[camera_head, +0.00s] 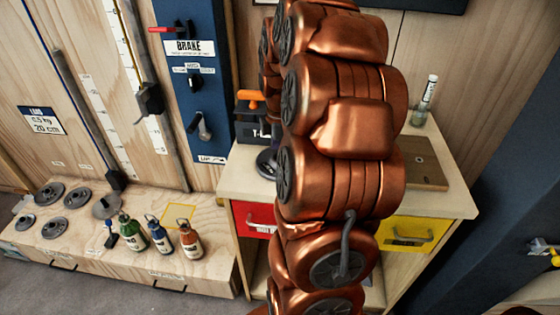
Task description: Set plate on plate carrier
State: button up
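Several dark round plates lie on the low wooden bench at the left, among them one at the back (49,193), one beside it (77,197), one in front (54,227) and a small one (25,222). A grey disc (106,207) sits to their right, below a dark block (115,181) at the lower end of a blue line. It may be the plate carrier, but I cannot tell for sure. My copper arm fills the middle of the view. My gripper is not visible, so I cannot see whether it holds anything.
Green (131,231), blue (159,233) and orange-brown (190,240) bottles stand on the bench near a yellow outlined square (178,215). A wooden desk (455,199) with red (252,219) and yellow (406,233) drawers stands behind my arm. A dark round item (267,162) on it is partly hidden.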

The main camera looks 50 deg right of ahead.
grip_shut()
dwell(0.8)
